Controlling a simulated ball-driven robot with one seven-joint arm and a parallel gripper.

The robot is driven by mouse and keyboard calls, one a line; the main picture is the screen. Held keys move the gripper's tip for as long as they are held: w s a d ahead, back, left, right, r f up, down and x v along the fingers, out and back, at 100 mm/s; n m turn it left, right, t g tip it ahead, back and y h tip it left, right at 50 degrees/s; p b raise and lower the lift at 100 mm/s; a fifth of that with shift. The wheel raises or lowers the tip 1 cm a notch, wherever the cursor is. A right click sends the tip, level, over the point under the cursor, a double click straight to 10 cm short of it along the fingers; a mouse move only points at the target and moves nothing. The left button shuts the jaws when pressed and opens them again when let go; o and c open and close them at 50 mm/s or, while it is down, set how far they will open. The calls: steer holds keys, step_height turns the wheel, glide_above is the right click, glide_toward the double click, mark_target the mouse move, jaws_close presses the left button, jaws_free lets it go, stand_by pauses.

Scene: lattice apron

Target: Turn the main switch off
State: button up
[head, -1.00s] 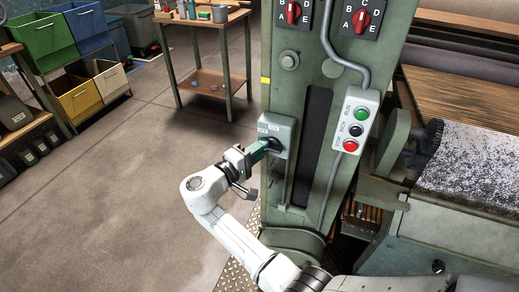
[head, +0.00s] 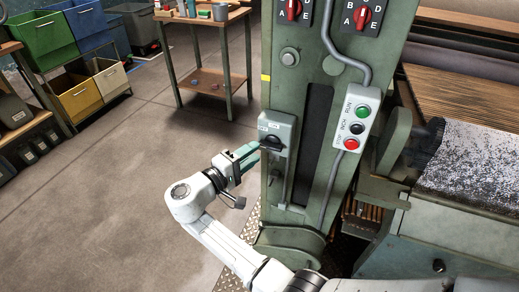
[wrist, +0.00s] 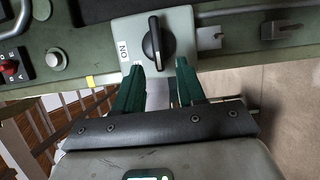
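The main switch is a black rotary knob (head: 273,143) on a grey-green box on the machine's green column. In the wrist view the knob (wrist: 158,42) sits straight ahead of the fingers. Its bar with a white line runs nearly up and down there, crosswise to the direction of the "ON" label at left. I cannot read an off label. My gripper (head: 254,153) is just left of the box in the head view. In the wrist view my gripper (wrist: 158,66) has its two green fingers apart, empty, with the tips short of the knob.
A button box (head: 354,124) with green, black and red buttons is on the column to the right, beside a grey conduit. Red selectors (head: 363,14) are above. A hooked latch (wrist: 280,30) shows beside the switch box. Floor at left is clear; a workbench (head: 207,90) stands behind.

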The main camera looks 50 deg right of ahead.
steer(key=a, duration=0.6)
steer(key=shift+w+a+b, duration=0.15)
steer(key=shift+a+b, duration=0.15)
steer(key=shift+f, duration=0.1)
steer(key=s+d+f+y+p, duration=0.2)
steer(key=s+f+y, duration=0.35)
steer(key=s, duration=0.25)
steer(key=s+d+f+y+p, duration=0.2)
steer(key=s+d+f+y, duration=0.15)
steer(key=s+f, duration=0.4)
steer(key=s+a+r+t+y+p, duration=0.2)
steer(key=s+a+y, duration=0.6)
steer(key=s, duration=0.5)
steer(key=shift+s+a+r+y, duration=0.25)
steer(key=shift+a+y, duration=0.15)
steer(key=shift+a, duration=0.25)
